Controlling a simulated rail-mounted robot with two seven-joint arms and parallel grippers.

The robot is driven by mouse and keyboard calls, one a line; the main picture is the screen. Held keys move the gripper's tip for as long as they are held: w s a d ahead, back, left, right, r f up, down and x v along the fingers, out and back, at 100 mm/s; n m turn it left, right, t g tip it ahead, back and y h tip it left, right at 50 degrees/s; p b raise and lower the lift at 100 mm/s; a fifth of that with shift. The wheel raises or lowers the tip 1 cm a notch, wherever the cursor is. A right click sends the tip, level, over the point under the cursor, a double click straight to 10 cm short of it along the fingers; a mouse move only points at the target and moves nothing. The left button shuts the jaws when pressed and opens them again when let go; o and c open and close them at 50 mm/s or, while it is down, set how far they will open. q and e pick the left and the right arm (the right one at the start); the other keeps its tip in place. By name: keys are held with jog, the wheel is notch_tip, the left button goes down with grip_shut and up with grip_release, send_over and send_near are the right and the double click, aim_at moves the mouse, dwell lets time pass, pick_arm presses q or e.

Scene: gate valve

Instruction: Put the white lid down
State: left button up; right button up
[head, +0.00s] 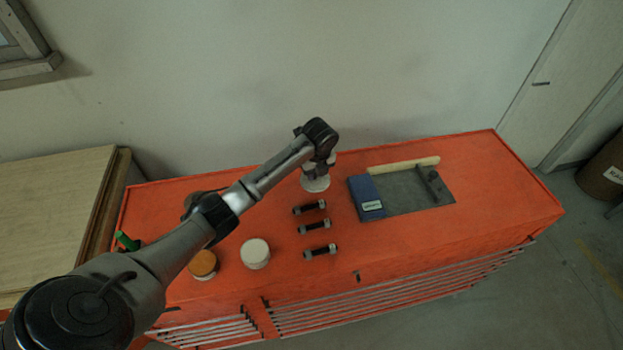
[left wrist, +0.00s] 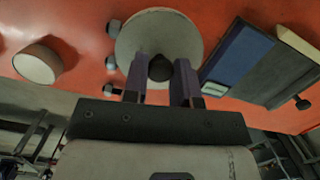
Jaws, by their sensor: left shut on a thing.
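The white lid (head: 315,184) is a round pale disc with a dark knob, over the back middle of the orange bench top. My left gripper (head: 320,167) is above it, pointing down. In the left wrist view the lid (left wrist: 135,38) fills the upper middle, and the gripper (left wrist: 162,88) is shut on its dark knob, one finger on each side. I cannot tell whether the lid touches the bench or hangs just above it. My right gripper is in neither view.
A white round jar (head: 255,254) and an orange-topped jar (head: 203,264) stand front left. Three dark bolts (head: 314,226) lie in front of the lid. A grey mat (head: 405,198) with a blue box (head: 366,190) and pale bar (head: 403,165) lies right. The bench's right end is clear.

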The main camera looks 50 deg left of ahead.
pick_arm(q)
jog(key=shift+a+n, duration=0.35)
jog(key=shift+n, duration=0.15)
jog(key=shift+s+n, duration=0.3)
jog(key=shift+s+d+f, duration=0.15)
jog(key=shift+s, duration=0.1)
jog(key=shift+s+a+f+n, duration=0.1)
jog(key=shift+a+n, duration=0.1)
jog(key=shift+n, duration=0.2)
jog(key=s+a+f, duration=0.1)
jog(key=a+f, duration=0.1)
jog(key=a, duration=0.1)
jog(key=s+a+f, duration=0.1)
jog(key=a+f, duration=0.1)
jog(key=a, duration=0.2)
jog(key=s+a+f+p, duration=0.1)
jog(key=a+f, duration=0.1)
jog(key=a, duration=0.1)
jog(key=shift+s+a+f, duration=0.2)
jog(key=shift+s+f, duration=0.05)
jog(key=shift+s, duration=0.15)
jog(key=shift+f, duration=2.05)
jog(key=shift+f, duration=0.1)
jog(key=o, duration=0.9)
jog(key=shift+a, duration=0.1)
